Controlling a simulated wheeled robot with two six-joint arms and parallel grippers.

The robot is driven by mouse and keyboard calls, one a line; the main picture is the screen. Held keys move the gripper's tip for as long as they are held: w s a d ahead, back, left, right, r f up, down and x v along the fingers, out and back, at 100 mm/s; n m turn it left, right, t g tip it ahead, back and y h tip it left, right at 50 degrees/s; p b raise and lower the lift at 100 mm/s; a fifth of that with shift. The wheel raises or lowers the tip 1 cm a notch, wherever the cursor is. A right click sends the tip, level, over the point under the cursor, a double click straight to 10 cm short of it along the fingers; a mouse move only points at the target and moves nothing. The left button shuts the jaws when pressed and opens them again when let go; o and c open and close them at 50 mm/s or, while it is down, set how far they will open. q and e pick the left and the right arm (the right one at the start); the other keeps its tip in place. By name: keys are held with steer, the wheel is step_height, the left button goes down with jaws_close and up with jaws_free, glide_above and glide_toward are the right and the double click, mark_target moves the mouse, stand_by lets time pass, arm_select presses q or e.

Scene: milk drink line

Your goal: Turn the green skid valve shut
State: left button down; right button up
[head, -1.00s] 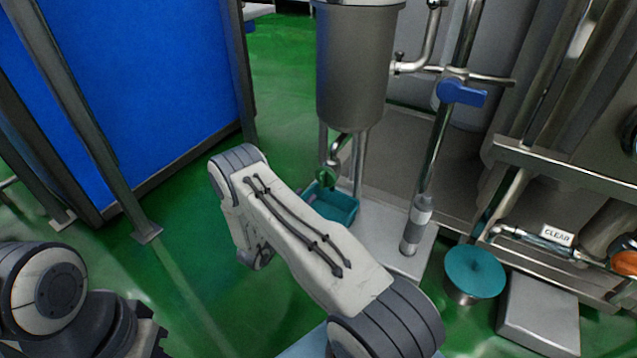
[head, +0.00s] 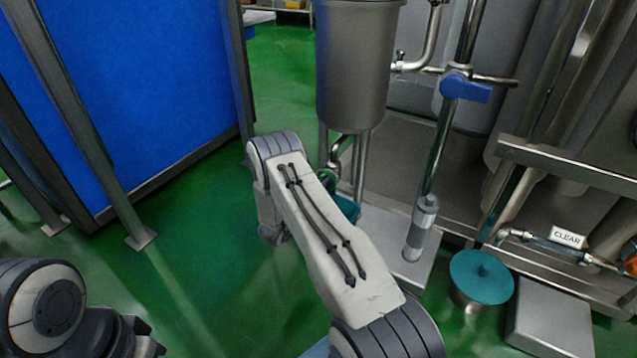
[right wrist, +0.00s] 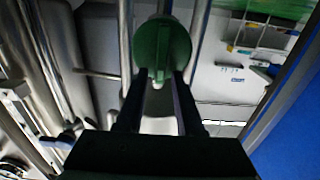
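The green valve (head: 329,180) sits low under the grey hopper and is partly hidden by my right arm in the head view. In the right wrist view, its round green handle (right wrist: 163,47) is straight ahead at the fingertips. My right gripper (right wrist: 161,76) has its two dark fingers apart, with the handle's green fin in line with the gap. I cannot tell whether the fingers touch it. In the head view, my right gripper is hidden behind its own arm. My left arm shows at the lower left, but its gripper is not visible.
The grey hopper (head: 356,70) stands on legs above the valve. A teal bin (head: 347,208) is below it. A blue valve handle (head: 465,89) is on pipework to the right. A teal-lidded pot (head: 481,277) stands near the grey machine. The green floor at left is clear.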

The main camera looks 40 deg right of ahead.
mark_target(331, 185)
jaws_close()
steer(key=shift+s, duration=0.1)
steer(key=m, duration=0.1)
steer(key=m+p, duration=0.1)
steer(key=m, duration=0.1)
steer(key=shift+s+d+p, duration=0.15)
steer(key=shift+s+p, duration=0.1)
steer(key=shift+p, duration=0.05)
steer(key=f+m+p, duration=0.1)
steer(key=m, duration=0.4)
steer(key=s+m+p, duration=0.1)
steer(key=m, duration=0.3)
steer(key=f+m+p, duration=0.1)
steer(key=m+p, duration=0.1)
steer(key=m, duration=0.3)
steer(key=shift+s+d+f+m, duration=0.3)
steer(key=shift+s, duration=0.05)
steer(key=shift+f, duration=0.1)
